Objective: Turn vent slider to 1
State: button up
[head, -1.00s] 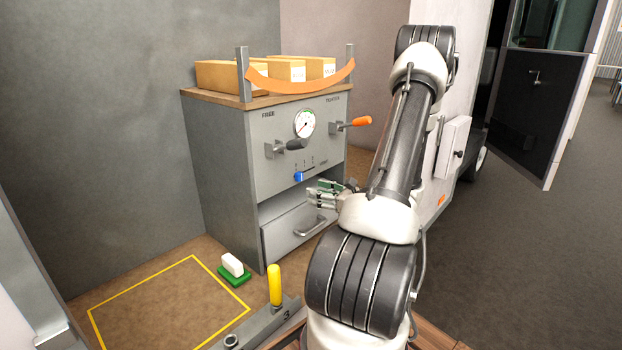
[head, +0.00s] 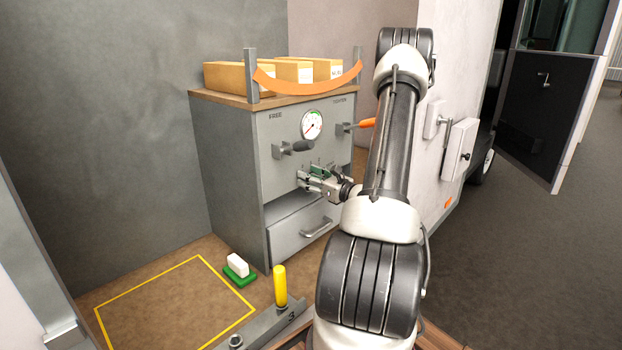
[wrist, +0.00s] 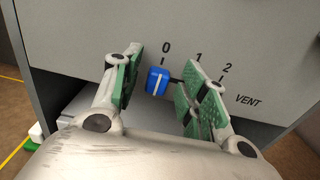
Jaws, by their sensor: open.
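The vent slider is a blue knob (wrist: 157,80) with a white line, below the 0 mark in the wrist view. A dark slot runs from it to the right, toward the marks 1 and 2 and the word VENT. My gripper (wrist: 157,88) is open, with one green-padded finger on each side of the knob. The right finger covers part of the slot below the 1. I cannot tell whether either pad touches the knob. In the head view my gripper (head: 308,178) is at the grey cabinet front (head: 285,160) and hides the knob.
Above the slider are a gauge (head: 312,125), a dark-handled lever (head: 300,147) and an orange-handled lever (head: 362,124). A drawer (head: 303,235) is below. Boxes (head: 294,70) stand on top behind an orange curved strip. A yellow handle (head: 280,286) rises in front.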

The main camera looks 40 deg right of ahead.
grip_shut()
jog(key=d, duration=0.4)
jog(key=shift+w, duration=0.25)
grip_release()
jog(key=s+d, duration=0.1)
jog(key=s, duration=1.1)
jog(key=shift+d, duration=0.3)
